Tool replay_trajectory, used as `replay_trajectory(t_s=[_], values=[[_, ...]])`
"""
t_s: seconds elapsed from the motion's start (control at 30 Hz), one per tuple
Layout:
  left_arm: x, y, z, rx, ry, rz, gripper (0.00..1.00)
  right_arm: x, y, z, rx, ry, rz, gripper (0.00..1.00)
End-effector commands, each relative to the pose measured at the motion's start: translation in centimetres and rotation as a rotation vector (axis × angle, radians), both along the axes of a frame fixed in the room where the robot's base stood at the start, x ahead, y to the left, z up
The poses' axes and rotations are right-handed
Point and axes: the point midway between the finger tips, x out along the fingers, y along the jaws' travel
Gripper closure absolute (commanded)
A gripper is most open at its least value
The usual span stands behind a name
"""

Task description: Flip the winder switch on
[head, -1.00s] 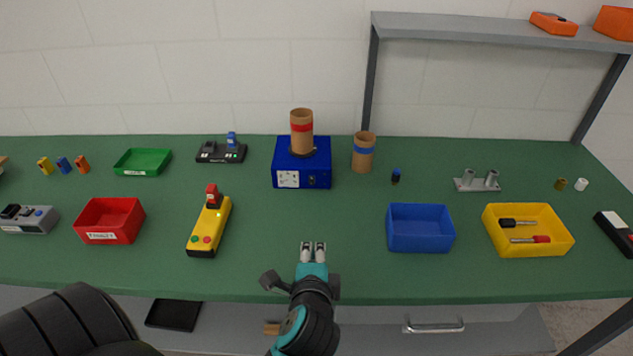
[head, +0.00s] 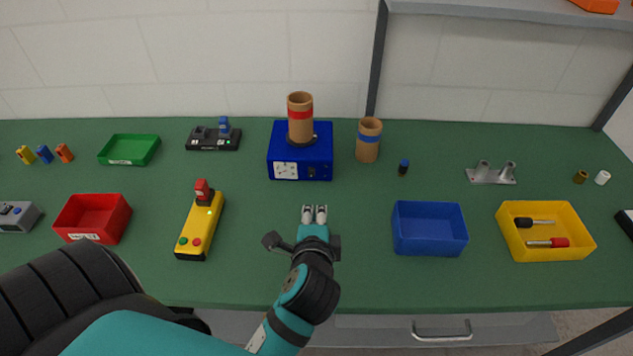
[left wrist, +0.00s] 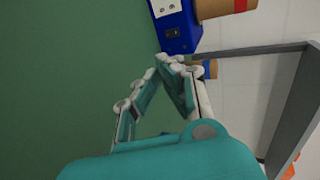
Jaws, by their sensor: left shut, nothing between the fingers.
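The winder is a blue box (head: 301,164) at the back middle of the green table, with a brown tube (head: 300,106) with a red band upright on top. A white panel shows on its front left. In the left wrist view the blue box (left wrist: 185,36) is at the top, with a small dark switch on its face beside the white panel; I cannot tell the switch's position. My left gripper (head: 314,210) is shut and empty, in front of the box and apart from it. It also shows in the left wrist view (left wrist: 170,60), fingertips together. My right gripper is not in view.
A brown tube with a blue band (head: 368,141) stands right of the winder. A blue bin (head: 428,246) is right of my gripper, and a yellow control box (head: 198,236) is left. The table between gripper and winder is clear. A grey shelf (head: 510,16) is at back right.

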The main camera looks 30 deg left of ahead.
Motion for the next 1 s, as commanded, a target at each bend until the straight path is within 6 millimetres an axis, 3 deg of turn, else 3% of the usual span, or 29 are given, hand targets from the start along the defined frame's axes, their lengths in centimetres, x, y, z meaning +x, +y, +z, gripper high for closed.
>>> replay_trajectory(t_s=[0.27,0.6,0.8,1.0], values=[[3.5,2.1,-1.5,0.004,-0.001,0.000,1.00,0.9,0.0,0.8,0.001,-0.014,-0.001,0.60],[8.9,5.5,-3.8,0.001,-0.001,0.001,1.00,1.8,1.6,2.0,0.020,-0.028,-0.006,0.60],[10.6,6.5,-4.2,0.000,0.000,0.000,1.00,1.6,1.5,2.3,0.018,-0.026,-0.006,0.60],[11.0,6.7,-4.4,0.000,0.000,-0.001,1.00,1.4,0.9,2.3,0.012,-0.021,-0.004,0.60]])
